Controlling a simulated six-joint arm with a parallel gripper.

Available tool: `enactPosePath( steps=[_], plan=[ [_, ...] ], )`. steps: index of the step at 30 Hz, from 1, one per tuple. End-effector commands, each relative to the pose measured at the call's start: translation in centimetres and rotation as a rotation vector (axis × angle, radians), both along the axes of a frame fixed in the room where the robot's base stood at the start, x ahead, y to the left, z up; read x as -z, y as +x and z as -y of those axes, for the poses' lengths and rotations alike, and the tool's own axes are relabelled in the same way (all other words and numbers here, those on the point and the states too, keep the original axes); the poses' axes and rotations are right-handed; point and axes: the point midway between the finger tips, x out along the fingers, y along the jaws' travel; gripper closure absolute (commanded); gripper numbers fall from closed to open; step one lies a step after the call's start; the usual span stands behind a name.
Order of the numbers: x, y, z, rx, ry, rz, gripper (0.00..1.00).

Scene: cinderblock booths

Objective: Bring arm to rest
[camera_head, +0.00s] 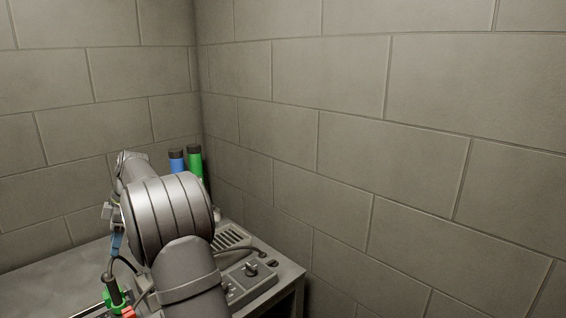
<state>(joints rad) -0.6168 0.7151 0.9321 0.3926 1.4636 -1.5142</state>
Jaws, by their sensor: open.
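My arm (172,222) rises from the bottom edge and bends at a large grey rounded joint above the table. Its far links (130,168) reach toward the back left. I cannot make out the gripper's jaws; they seem hidden behind the arm's own links. I cannot tell whether anything is in them.
A grey table (50,275) stands in the corner of block walls (400,150). A control panel (250,275) with knobs and a slotted vent is on its right end. Blue (177,162) and green (194,160) dark-capped cylinders stand behind my arm. A green-banded cabled item (115,297) is at the lower left.

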Motion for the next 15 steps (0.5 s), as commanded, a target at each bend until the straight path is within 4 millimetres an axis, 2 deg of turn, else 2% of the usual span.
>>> enactPosePath(
  steps=[3,9,15],
  plan=[
    [2.4,-0.6,-0.8,-0.002,-0.002,-0.004,0.50],
    [5.8,-1.3,-2.1,-0.001,-0.002,-0.004,0.50],
    [8.1,-1.8,-2.9,-0.001,-0.001,-0.002,0.50]
  ],
)
